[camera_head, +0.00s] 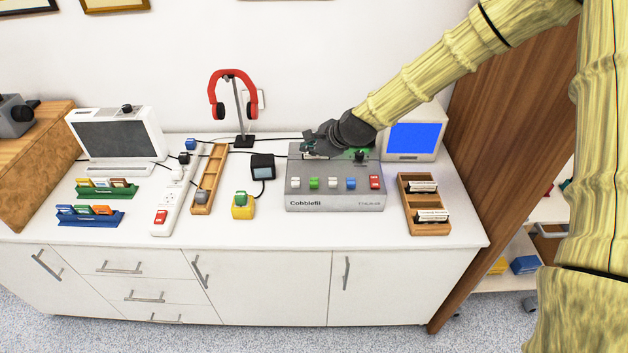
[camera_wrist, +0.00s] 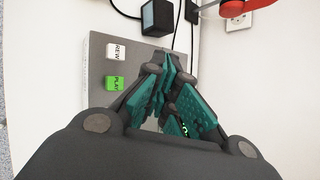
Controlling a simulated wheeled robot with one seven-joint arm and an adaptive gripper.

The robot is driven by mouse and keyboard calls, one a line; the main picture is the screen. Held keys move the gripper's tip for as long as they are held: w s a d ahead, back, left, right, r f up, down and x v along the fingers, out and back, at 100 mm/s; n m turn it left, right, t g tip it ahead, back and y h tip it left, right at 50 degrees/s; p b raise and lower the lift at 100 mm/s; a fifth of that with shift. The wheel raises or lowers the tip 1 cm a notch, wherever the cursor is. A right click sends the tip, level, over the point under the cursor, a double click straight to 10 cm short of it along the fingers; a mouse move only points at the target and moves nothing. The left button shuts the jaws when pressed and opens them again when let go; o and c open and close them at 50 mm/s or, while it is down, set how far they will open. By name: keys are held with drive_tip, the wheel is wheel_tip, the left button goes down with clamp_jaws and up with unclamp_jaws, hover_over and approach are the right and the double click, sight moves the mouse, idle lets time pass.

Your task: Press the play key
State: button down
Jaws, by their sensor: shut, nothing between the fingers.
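The play key (camera_wrist: 115,82) is a green key marked PLAY in the wrist view. In the head view it is the green key (camera_head: 314,184) in the front row of a grey deck (camera_head: 340,203). A white REW key (camera_wrist: 115,51) is beside it. My gripper (camera_head: 309,152) is shut and empty over the back left part of the deck, behind the key row. In the wrist view its teal fingers (camera_wrist: 164,72) are together, to the right of the play key and apart from it. The gripper hides part of the deck's top.
White, blue (camera_head: 350,184) and red (camera_head: 375,183) keys continue the row. A monitor (camera_head: 413,138) stands behind right, and a wooden card tray (camera_head: 424,205) is right of the deck. A small dark-screened box (camera_head: 262,167) and red headphones (camera_head: 233,85) on a stand are left.

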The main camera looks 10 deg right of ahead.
sight(312, 182)
drive_tip(key=shift+f, duration=0.15)
drive_tip(key=shift+f+b, duration=3)
drive_tip(key=shift+f, duration=1.3)
drive_tip(key=shift+f, duration=0.15)
drive_tip(key=shift+f, duration=0.25)
drive_tip(key=shift+f+b, duration=0.7)
drive_tip(key=shift+f, duration=0.15)
drive_tip(key=shift+r, duration=0.1)
drive_tip(key=shift+r+p, duration=0.9)
drive_tip(key=shift+r, duration=0.3)
drive_tip(key=shift+r+p, duration=1.7)
drive_tip(key=shift+r, duration=0.8)
